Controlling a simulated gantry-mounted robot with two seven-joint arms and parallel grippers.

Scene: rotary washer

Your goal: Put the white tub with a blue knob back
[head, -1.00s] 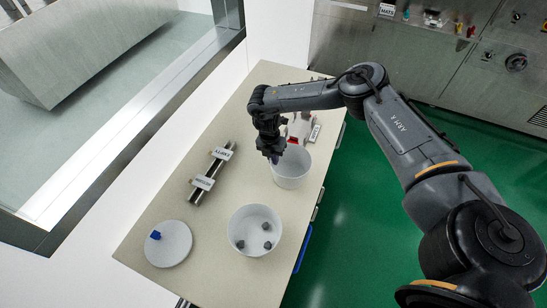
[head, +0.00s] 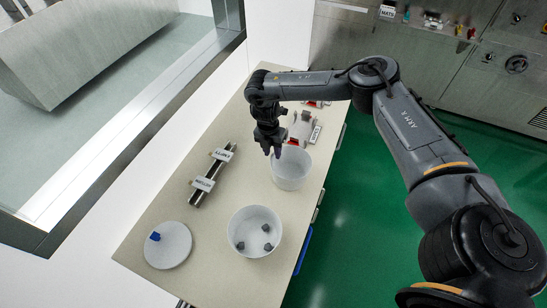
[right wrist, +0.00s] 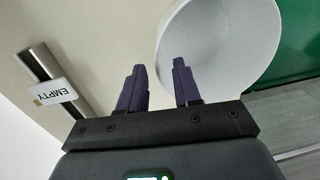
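A round white disc with a blue knob (head: 168,245) lies on the table's near left. Neither tub shows a blue knob. My right gripper (head: 272,152) hangs at this tub's left back rim. In the right wrist view its two dark fingers (right wrist: 158,68) are apart with nothing between them, beside the tub's rim (right wrist: 168,50). My left gripper is out of view.
A dark rail with a label reading EMPTY (head: 222,154) and another label (head: 203,184) lies left of the tubs. A labelled item with red parts (head: 303,126) lies behind the back tub. Bare table (head: 185,290) shows at the near edge.

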